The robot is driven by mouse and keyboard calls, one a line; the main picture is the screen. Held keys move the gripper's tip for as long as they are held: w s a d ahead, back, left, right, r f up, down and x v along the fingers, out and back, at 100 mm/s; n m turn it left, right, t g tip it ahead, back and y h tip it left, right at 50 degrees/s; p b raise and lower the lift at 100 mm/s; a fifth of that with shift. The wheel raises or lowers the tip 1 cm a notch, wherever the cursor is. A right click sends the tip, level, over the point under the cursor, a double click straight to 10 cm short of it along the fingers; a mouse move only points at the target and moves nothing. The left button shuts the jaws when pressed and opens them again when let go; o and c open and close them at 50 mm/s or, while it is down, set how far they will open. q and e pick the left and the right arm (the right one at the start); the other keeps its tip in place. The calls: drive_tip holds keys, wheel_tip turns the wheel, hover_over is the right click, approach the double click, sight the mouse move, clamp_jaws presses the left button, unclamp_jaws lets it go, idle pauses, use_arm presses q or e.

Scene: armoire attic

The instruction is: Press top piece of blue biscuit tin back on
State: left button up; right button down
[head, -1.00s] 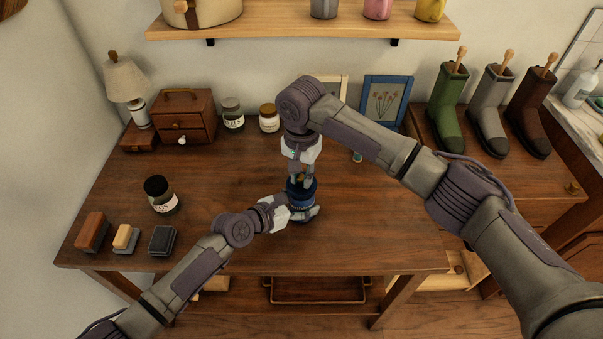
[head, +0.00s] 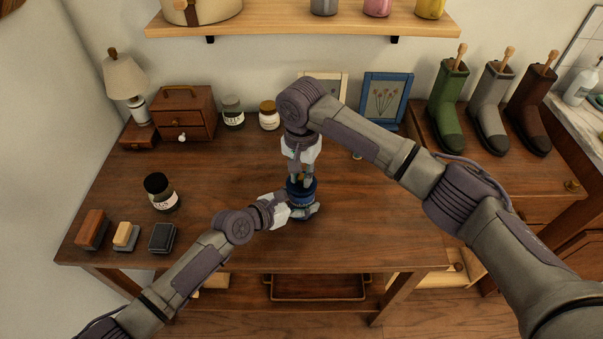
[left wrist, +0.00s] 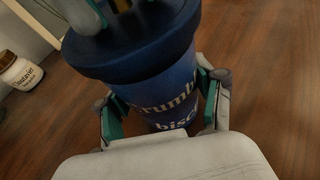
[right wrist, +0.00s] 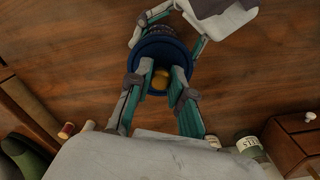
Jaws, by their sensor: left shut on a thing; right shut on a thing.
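The blue biscuit tin (head: 301,198) stands upright near the middle of the table. White lettering shows on its body (left wrist: 165,88) in the left wrist view. I cannot tell whether the lid is fully seated. My left gripper (head: 301,209) is shut around the tin's body from the side, one finger on each side. My right gripper (head: 301,179) points down from above and is shut on the lid's knob.
A dark-lidded jar (head: 160,192) and several brushes or blocks (head: 126,236) are at the table's left. A small drawer chest (head: 182,112), two jars and picture frames (head: 386,100) stand along the back. The table right of the tin is clear.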

drive_tip(key=shift+f, duration=0.25)
idle(0.7)
drive_tip(key=c, duration=1)
unclamp_jaws()
drive_tip(key=shift+o, duration=0.2)
drive_tip(key=o, duration=0.5)
drive_tip(key=shift+r, duration=0.1)
drive_tip(key=shift+r, duration=2.95)
